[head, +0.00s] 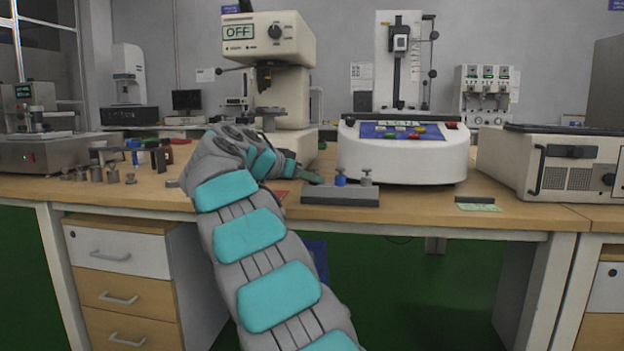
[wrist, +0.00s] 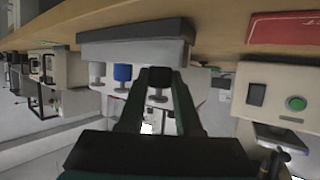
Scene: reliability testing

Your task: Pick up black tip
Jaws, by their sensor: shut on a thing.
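A grey holder block (head: 340,194) stands near the table's front edge. It carries a blue tip (head: 340,178) and a grey tip (head: 366,178). In the wrist view, which is upside down, the holder (wrist: 135,42) is at the top, with the blue tip (wrist: 122,73) and the grey tip (wrist: 97,72) beside my gripper. My gripper (wrist: 157,80) is shut on the black tip (wrist: 160,77), held between its dark green fingers. In the head view my gripper (head: 312,178) is at the holder's left end, and the black tip is hidden. Whether it still touches the holder is unclear.
A white machine with a blue panel (head: 402,160) stands behind the holder. A microscope-like machine (head: 268,75) is behind my arm. Small metal pieces (head: 112,172) stand to the left. The table (head: 425,205) is clear right of the holder, up to a dark-and-green item (head: 478,207).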

